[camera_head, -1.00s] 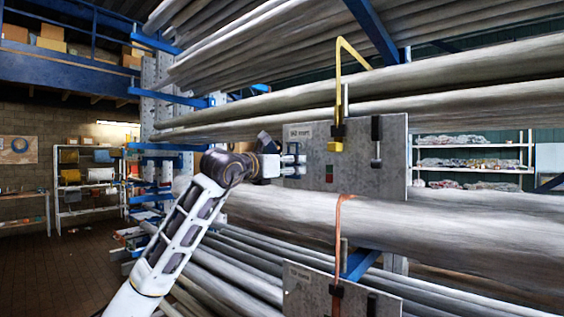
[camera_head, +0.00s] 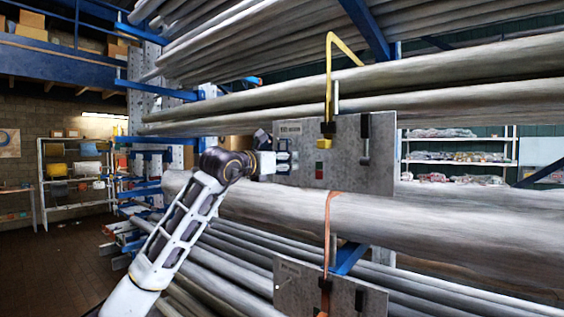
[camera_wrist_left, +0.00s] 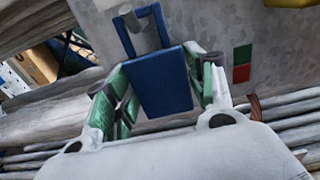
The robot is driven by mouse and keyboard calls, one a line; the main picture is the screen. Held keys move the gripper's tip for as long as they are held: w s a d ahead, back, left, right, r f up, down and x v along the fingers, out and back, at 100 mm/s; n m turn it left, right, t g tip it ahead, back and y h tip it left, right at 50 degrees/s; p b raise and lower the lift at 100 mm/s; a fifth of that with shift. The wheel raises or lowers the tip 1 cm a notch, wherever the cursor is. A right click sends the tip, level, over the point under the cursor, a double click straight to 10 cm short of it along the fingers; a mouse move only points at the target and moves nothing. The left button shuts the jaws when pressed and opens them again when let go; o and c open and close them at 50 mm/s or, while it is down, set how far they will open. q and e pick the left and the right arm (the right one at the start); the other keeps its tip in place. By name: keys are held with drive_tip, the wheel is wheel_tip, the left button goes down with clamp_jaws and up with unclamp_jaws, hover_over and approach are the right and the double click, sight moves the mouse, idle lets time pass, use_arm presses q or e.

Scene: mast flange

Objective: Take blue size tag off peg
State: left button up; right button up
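The blue size tag (camera_wrist_left: 162,88) shows in the left wrist view as a dark blue plate with an open frame at its top. The grey peg (camera_wrist_left: 146,38) shows inside that frame, so the tag is still around it. My left gripper (camera_head: 284,157) is at the left end of the upper grey plate (camera_head: 346,153). In the left wrist view its green-padded fingers flank the tag's two side edges and appear to touch them. My right gripper is not in view.
A yellow hook (camera_head: 328,95) and a red and green marker (camera_head: 320,169) are on the upper plate, right of my gripper. An orange strap (camera_head: 327,235) runs down to a lower plate (camera_head: 300,287). Long grey pipes (camera_head: 440,225) lie behind.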

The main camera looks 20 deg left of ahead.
use_arm(q)
drive_tip(key=c, duration=0.5)
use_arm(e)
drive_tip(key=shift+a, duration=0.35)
use_arm(q)
drive_tip(key=shift+r, duration=0.15)
drive_tip(key=shift+r+p, duration=0.3)
drive_tip(key=shift+r, duration=0.1)
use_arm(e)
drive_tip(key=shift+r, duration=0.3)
use_arm(q)
drive_tip(key=shift+r, duration=0.3)
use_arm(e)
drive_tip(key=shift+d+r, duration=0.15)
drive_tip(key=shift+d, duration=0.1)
use_arm(q)
drive_tip(key=shift+s, duration=0.1)
drive_tip(key=shift+b+v, duration=2.5)
drive_tip(key=shift+v, duration=1.95)
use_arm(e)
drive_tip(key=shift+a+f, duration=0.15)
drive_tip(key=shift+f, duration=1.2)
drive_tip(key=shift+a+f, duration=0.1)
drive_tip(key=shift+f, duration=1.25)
